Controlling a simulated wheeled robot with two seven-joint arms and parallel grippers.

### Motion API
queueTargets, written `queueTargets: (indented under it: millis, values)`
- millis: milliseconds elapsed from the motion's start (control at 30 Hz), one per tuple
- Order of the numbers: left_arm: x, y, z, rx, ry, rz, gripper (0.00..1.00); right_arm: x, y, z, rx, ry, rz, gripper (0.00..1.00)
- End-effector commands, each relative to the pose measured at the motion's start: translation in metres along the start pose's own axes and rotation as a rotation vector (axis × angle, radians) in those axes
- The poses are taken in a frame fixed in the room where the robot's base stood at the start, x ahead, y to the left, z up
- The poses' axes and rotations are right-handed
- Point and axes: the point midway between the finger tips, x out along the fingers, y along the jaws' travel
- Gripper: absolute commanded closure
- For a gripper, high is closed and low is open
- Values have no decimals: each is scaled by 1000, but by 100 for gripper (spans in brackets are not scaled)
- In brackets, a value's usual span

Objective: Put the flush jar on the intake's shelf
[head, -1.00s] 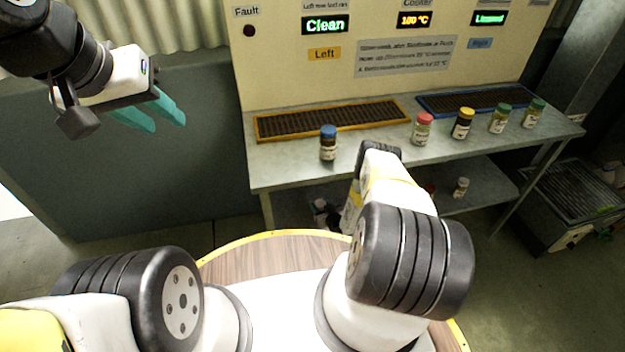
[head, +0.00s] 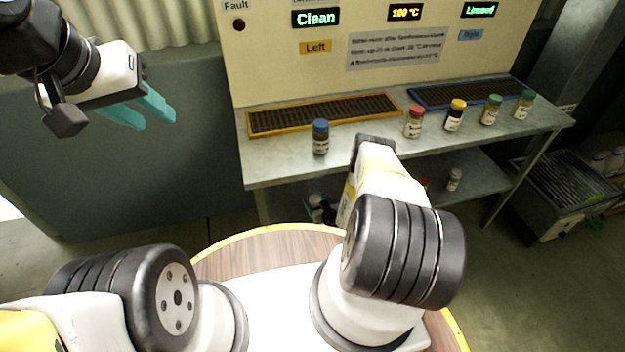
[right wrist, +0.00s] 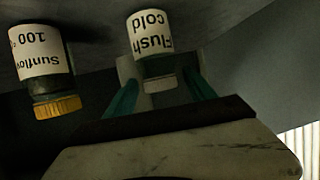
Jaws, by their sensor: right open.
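The flush jar (right wrist: 152,45), with a white "Flush cold" label and a pale cap, shows upside down in the right wrist view. My right gripper (right wrist: 158,76) is open, its teal fingers on either side of the jar's cap end; I cannot tell whether they touch it. In the head view my right arm hides this gripper, and I cannot single out the flush jar there. My left gripper (head: 150,115) is open and empty in the air at the upper left. The intake's shelf is not clearly identifiable; a grey bench (head: 275,165) has a lower shelf (head: 480,185).
A "Sunflower" jar (right wrist: 45,62) with a yellow cap stands close beside the flush jar. On the bench top are a blue-capped jar (head: 320,137), a red-capped jar (head: 414,121) and several others. A small jar (head: 454,180) stands on the lower shelf. A grated bin (head: 570,190) is at right.

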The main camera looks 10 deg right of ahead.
Motion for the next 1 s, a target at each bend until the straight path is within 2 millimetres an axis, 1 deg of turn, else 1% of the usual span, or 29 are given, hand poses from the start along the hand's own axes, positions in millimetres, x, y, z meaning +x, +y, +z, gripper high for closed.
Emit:
queueTargets:
  millis: [300, 400, 500, 600, 700, 1000]
  values:
    - [0, 0, 0, 0, 0, 0, 64, -68, 0, 1, 3, -4, 1, 36]
    - [0, 0, 0, 0, 0, 0, 64, -86, 1, 0, 3, -3, 1, 36]
    - [0, 0, 0, 0, 0, 0, 64, -98, 0, 0, 1, -2, 1, 36]
    - [0, 0, 0, 0, 0, 0, 64, -105, 0, 0, 2, -2, 0, 36]
    - [0, 0, 0, 0, 0, 0, 64, -108, 0, 0, 1, -1, 0, 36]
    - [0, 0, 0, 0, 0, 0, 64, -108, 0, 0, 1, 0, 0, 36]
